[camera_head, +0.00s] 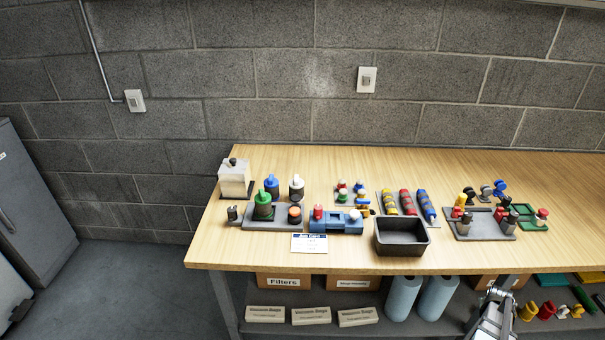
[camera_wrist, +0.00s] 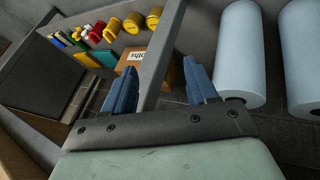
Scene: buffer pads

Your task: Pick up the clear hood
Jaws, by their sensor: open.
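The clear hood (camera_head: 234,178) is a pale, see-through box with a dark knob on top. It stands upright at the left end of the wooden table, on a dark base. My gripper (camera_wrist: 160,84) shows in the wrist view with its two blue fingers spread apart and nothing between them. In the head view my arm is at the lower right, in front of the table's front edge, far from the hood. The hood is not in the wrist view.
Bottles on a grey tray (camera_head: 285,221), a blue fixture (camera_head: 345,226) and a black bin (camera_head: 400,250) stand right of the hood. A grey plate (camera_head: 464,235) lies farther right. Blue rolls (camera_head: 403,295) and boxes sit on the lower shelf. The table's back strip is clear.

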